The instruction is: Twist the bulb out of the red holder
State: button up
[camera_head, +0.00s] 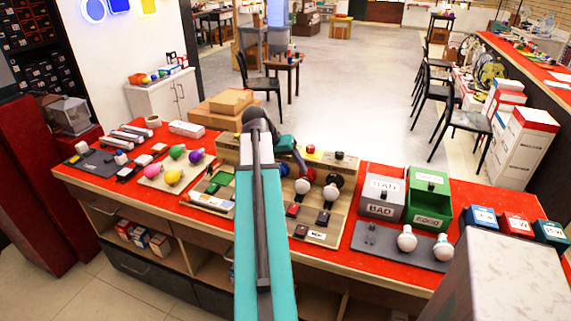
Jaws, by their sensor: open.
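A wooden test board (318,233) stands on the red bench in the middle. Two white bulbs sit side by side on it. The left bulb (302,186) is at a holder with a little red (311,174) showing behind it. The right bulb (330,192) is in front of a black round holder (335,180). My gripper (300,168) is small and partly hidden by my arm. It is open, close behind and above the left bulb; I cannot tell whether it touches the bulb.
Grey BAD (382,191) and green GOOD (430,200) bins stand right of the board. Two loose bulbs (407,240) sit on a grey mat before them. Coloured bulbs (177,152) lie on a board at left. Small boxes (517,224) stand at right.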

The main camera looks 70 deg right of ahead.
aim_at(298, 183)
jog(key=shift+p+x, duration=1)
jog(key=shift+x, duration=4.35)
jog(key=shift+a+f, duration=0.1)
jog(key=c, duration=1.2)
jog(key=shift+c, duration=0.2)
jog(key=shift+w+g, duration=0.15)
jog(key=shift+g, duration=0.55)
